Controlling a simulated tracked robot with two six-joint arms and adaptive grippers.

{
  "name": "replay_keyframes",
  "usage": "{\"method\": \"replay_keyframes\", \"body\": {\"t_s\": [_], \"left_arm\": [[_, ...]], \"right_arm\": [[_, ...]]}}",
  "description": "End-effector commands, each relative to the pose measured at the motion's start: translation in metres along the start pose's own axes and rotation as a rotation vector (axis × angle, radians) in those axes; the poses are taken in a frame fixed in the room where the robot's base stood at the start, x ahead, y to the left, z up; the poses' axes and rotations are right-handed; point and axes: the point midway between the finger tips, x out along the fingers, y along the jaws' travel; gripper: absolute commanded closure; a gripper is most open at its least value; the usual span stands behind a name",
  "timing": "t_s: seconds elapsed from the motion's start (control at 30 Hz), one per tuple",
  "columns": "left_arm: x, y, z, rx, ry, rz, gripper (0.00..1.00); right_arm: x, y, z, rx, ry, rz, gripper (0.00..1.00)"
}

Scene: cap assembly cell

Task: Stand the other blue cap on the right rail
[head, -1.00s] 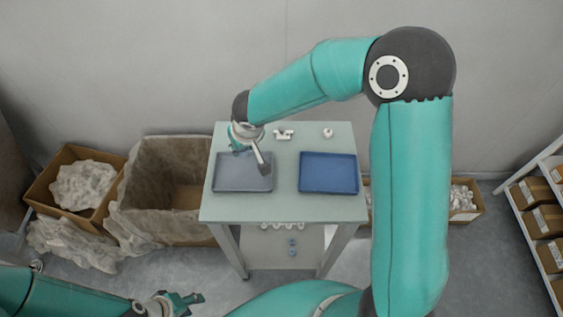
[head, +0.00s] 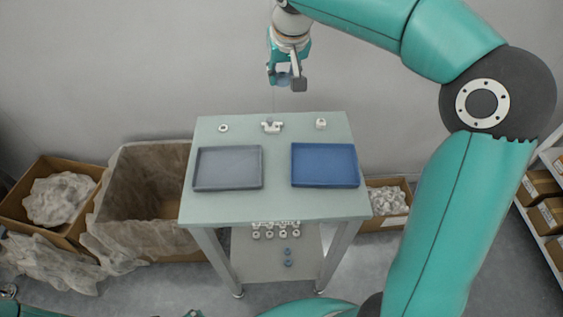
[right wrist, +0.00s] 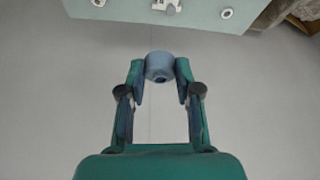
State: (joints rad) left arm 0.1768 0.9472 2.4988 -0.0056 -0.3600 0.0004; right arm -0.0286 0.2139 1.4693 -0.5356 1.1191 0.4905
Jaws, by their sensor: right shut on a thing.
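My right gripper (head: 286,80) is raised above and beyond the back edge of the table (head: 275,209). It is shut on a blue cap (right wrist: 160,68), which sits between the two fingertips in the right wrist view. In the head view the cap (head: 284,79) is small and partly covered by the fingers. Two small blue pieces (head: 288,263) lie on the lower shelf; I cannot tell if they are caps. I cannot make out a rail for certain. Only a tip of my left gripper (head: 194,314) shows at the bottom edge.
A grey tray (head: 228,187) and a blue tray (head: 325,183) lie on the table. Behind them stand a white ring (head: 223,128), a white fitting (head: 271,126) and another white piece (head: 321,124). A lined box (head: 150,190) stands left of the table. Several white parts lie on the lower shelf.

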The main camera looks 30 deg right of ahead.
Motion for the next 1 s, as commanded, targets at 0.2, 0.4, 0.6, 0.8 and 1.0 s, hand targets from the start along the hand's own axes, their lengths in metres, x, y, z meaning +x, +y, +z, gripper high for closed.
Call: {"method": "replay_keyframes", "body": {"t_s": [0.2,0.4,0.6,0.8,1.0], "left_arm": [[0.008,-0.003,0.000,0.000,0.001,0.000,0.00],[0.010,-0.004,0.000,0.000,0.001,0.000,0.00],[0.012,-0.004,0.000,0.000,0.001,0.000,0.00],[0.012,-0.004,0.000,0.000,0.001,0.000,0.00],[0.013,-0.005,0.000,0.000,0.001,0.000,0.00]], "right_arm": [[0.022,0.005,0.014,0.005,-0.007,0.005,0.76],[0.072,0.005,0.035,0.004,-0.009,0.006,0.76],[0.116,0.005,0.053,0.005,-0.007,0.005,0.76],[0.137,0.004,0.060,0.005,-0.002,0.005,0.76],[0.154,0.004,0.069,0.003,-0.006,0.004,0.76]]}}
